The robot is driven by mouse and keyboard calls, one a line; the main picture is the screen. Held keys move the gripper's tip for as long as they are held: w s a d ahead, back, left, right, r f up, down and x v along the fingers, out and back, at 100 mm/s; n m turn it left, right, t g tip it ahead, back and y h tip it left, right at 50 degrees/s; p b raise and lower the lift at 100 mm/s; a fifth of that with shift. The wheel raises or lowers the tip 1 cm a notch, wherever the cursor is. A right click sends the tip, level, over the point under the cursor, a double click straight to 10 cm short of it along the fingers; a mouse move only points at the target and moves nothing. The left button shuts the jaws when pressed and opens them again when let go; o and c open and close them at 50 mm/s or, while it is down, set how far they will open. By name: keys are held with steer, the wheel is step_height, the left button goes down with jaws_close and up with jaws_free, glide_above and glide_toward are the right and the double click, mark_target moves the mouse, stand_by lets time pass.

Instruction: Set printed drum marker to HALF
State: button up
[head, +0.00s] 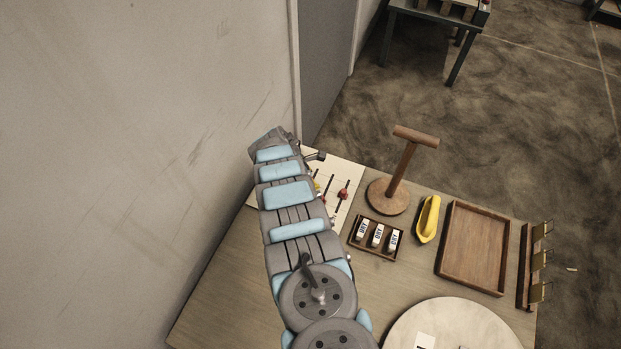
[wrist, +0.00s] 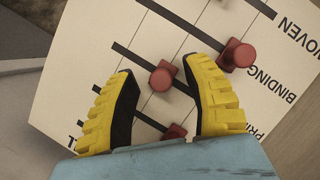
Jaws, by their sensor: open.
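A pale panel (wrist: 100,40) with dark slots, thin crossing lines and red knobs fills most of the wrist view. Printed words there read WOVEN, BINDING and a part-hidden "PRI". The red knob (wrist: 162,78) on the slot that runs toward "PRI" shows between my gripper's (wrist: 160,70) yellow fingertips. My gripper is open, and I cannot tell whether a finger touches the knob. A BINDING-row knob (wrist: 237,55) stands right of the right finger; another knob (wrist: 174,132) shows deeper between the fingers. In the head view my arm partly covers the panel (head: 346,172).
The panel lies on a wooden table (head: 225,290). Right of it stand a wooden T-shaped post (head: 402,170), a small tray with white DRY blocks (head: 377,236), a yellow object (head: 428,218) and an empty wooden tray (head: 474,247). A wall (head: 130,130) is close on the left.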

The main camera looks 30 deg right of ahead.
steer(key=v, duration=1.1)
steer(key=shift+r, duration=0.35)
steer(key=shift+a, duration=0.2)
stand_by(0.5)
